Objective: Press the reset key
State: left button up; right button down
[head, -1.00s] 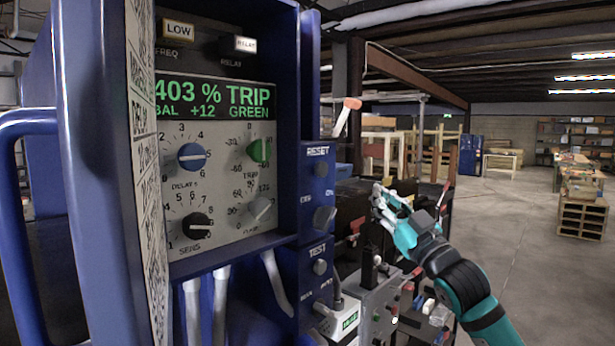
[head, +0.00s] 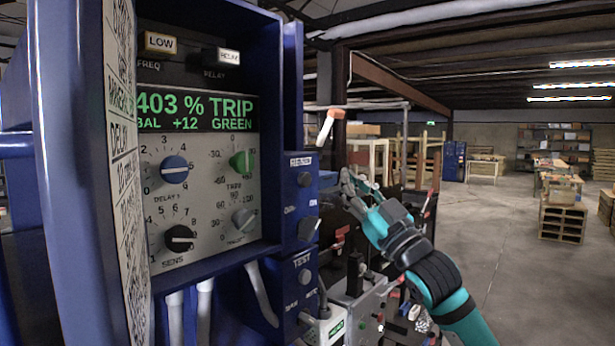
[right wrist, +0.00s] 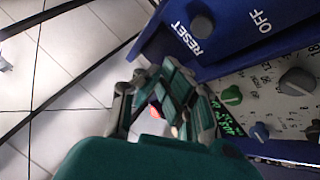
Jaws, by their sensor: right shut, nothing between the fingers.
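The reset key (head: 304,179) is a round grey button under the RESET label on the narrow blue side panel (head: 288,205) of the detector cabinet. In the right wrist view the key (right wrist: 202,25) sits beside the upside-down RESET lettering at the top. My right gripper (head: 349,184) is shut and empty, to the right of the key in the head view with a visible gap between them. In the right wrist view the gripper (right wrist: 158,78) is below and left of the key. My left gripper is out of view.
The green display (head: 190,112) reads 403 % TRIP, with dials (head: 174,170) beneath. Boxes and shelving stand behind my right arm; open floor (head: 490,240) lies right.

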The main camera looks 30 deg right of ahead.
aim_at(305, 180)
jog(key=w+a+p, duration=0.2)
jog(key=w, duration=0.4)
jog(key=shift+a, duration=0.35)
jog(key=shift+w, duration=0.1)
dwell(1.0)
jog(key=shift+w+a+p, duration=0.15)
jog(key=shift+w+p, duration=0.2)
jog(key=shift+w, duration=0.05)
jog(key=shift+w+a, duration=0.15)
jog(key=shift+w, duration=0.25)
dwell(0.7)
dwell(0.4)
jog(key=shift+s+d, duration=0.35)
jog(key=shift+s, duration=0.45)
